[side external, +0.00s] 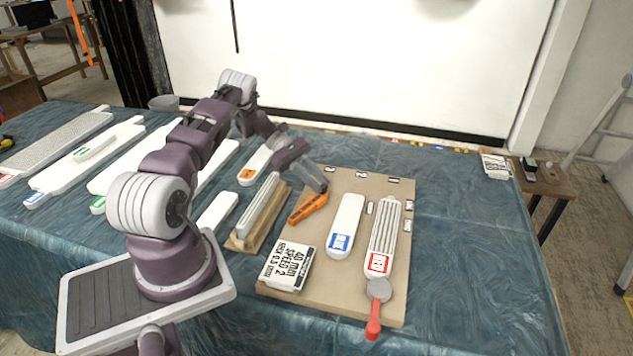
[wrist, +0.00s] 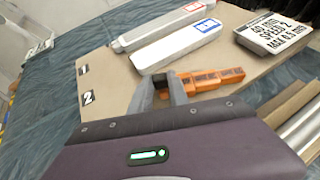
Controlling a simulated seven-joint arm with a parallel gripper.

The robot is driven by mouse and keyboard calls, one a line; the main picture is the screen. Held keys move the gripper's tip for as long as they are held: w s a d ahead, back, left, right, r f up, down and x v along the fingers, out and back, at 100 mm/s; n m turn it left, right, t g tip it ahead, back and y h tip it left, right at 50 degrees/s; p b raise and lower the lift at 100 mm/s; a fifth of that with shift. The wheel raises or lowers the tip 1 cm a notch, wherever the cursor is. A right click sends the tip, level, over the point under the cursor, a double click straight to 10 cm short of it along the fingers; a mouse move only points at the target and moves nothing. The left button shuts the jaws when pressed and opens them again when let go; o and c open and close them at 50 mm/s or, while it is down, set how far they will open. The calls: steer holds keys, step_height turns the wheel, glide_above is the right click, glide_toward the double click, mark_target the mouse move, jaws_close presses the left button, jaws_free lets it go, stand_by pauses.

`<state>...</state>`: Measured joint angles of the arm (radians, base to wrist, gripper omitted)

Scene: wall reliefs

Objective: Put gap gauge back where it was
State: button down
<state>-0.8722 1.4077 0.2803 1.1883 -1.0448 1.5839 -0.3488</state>
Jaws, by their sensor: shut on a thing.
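The orange gap gauge (side external: 306,208) is a stepped orange piece at the left part of the tan board (side external: 340,277). It also shows in the wrist view (wrist: 215,79), with its stepped end pointing right. My gripper (side external: 321,188) is shut on its dark end, and its grey fingers (wrist: 165,90) cover part of that end in the wrist view. I cannot tell whether the gauge touches the board or is held just above it.
On the board are a white bar with a blue label (side external: 346,222), a ribbed bar with a red label (side external: 384,236), a white sign block (side external: 287,267) and a red-handled round tool (side external: 374,318). A wooden holder with pale strips (side external: 258,215) stands left. Small numbered tags line the board's edges.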

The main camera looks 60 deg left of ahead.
steer(key=shift+f, duration=0.1)
steer(key=c, duration=1.3)
jaws_free()
steer(key=shift+o, duration=0.2)
